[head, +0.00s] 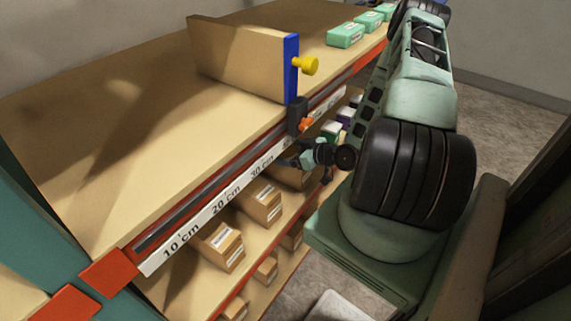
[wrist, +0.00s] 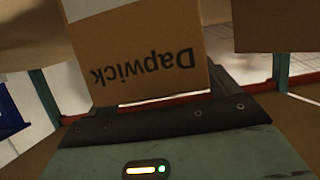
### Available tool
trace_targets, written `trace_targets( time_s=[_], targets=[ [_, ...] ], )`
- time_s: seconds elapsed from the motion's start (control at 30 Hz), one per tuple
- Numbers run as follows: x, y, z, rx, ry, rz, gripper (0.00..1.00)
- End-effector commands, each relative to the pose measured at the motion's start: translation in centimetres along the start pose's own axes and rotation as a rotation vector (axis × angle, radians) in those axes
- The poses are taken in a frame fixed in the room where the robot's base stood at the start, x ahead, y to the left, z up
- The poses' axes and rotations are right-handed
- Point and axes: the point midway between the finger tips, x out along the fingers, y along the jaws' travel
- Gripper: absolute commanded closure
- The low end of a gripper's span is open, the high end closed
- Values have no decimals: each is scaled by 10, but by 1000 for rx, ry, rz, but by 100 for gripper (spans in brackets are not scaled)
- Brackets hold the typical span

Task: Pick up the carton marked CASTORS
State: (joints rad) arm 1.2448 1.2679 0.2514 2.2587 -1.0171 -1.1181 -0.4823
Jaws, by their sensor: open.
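My gripper (head: 292,160) is open at the front edge of the shelving, below the top board, in the head view. Its dark front edge and pale green housing fill the bottom of the wrist view (wrist: 160,118). Directly ahead there is a brown carton (wrist: 140,55) printed "Dapwick", which appears upside down, with a white label on its upper part. A carton (head: 296,178) shows partly behind my gripper in the head view. I cannot read CASTORS on any carton. Other cartons (head: 219,247) and (head: 260,203) stand on the same lower shelf, their labels too small to read.
The top board (head: 130,110) carries an upright divider (head: 240,60) with a blue edge and yellow knob (head: 306,65). Green boxes (head: 345,35) stand at its far end. A centimetre scale strip (head: 215,212) runs along its front. More cartons (head: 266,269) sit lower down.

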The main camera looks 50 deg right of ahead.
Motion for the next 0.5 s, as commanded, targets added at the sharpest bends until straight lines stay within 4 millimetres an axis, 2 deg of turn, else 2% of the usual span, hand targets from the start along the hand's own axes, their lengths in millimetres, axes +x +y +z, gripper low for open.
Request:
trace_targets(
  time_s=[0.1, 0.4, 0.5],
  targets=[
    [0, 0, 0, 0, 0, 0, 16],
    [-1, 0, 0, 0, 0, 0, 99],
    [0, 0, -2, -1, 5, 0, 100]
  ],
)
